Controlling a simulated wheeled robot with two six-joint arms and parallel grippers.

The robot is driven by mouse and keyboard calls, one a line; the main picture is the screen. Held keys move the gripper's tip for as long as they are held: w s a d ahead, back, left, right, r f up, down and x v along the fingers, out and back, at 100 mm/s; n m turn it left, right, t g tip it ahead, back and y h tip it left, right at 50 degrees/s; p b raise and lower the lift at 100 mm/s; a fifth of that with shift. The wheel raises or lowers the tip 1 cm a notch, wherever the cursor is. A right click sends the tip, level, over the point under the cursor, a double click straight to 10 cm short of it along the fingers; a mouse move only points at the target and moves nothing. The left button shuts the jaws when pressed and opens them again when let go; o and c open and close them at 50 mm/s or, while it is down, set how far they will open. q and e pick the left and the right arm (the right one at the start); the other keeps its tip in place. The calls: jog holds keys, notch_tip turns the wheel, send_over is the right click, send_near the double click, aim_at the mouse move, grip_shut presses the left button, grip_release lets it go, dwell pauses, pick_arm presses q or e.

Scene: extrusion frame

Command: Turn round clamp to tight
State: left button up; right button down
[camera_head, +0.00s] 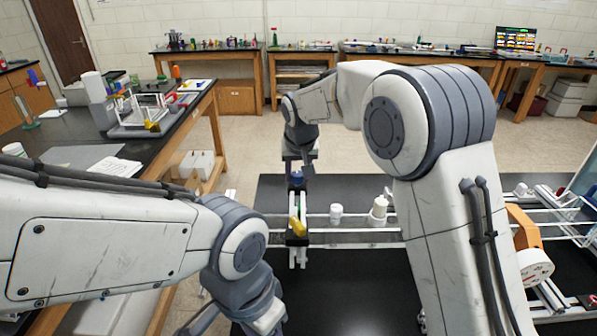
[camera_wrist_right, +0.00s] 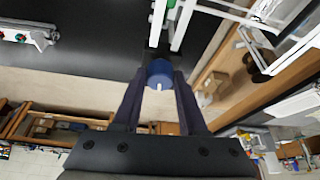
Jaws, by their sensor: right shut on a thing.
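The round clamp is a blue knob (camera_head: 297,179) at the far end of a short dark crosspiece with a yellow lever (camera_head: 297,226), on the extrusion frame (camera_head: 350,236). My right gripper (camera_head: 298,172) reaches it from behind. In the right wrist view the blue knob (camera_wrist_right: 159,70) sits between the two dark fingers of my right gripper (camera_wrist_right: 160,80), which are shut on it. A small white pin shows on the knob's near face. How far the clamp is turned cannot be told. My left arm's wrist is low in the head view; its fingers are not clear.
White round parts (camera_head: 379,211) stand on the frame's rails right of the clamp. An orange-and-white part (camera_head: 528,255) is at the right. A side bench (camera_head: 150,150) with papers and a rack is at the left. The black table is bare in front of the frame.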

jog(key=m+h, duration=0.1)
jog(key=m, duration=0.2)
jog(key=shift+a+m, duration=0.15)
jog(key=shift+m, duration=0.15)
jog(key=shift+m+h, duration=0.8)
jog(key=shift+m, duration=1)
jog(key=shift+r, duration=0.1)
jog(key=shift+c, duration=2.2)
grip_release()
jog(key=b+v, duration=0.1)
jog(key=v, duration=0.9)
jog(key=shift+w+a+r, duration=0.15)
jog(key=shift+r, duration=0.1)
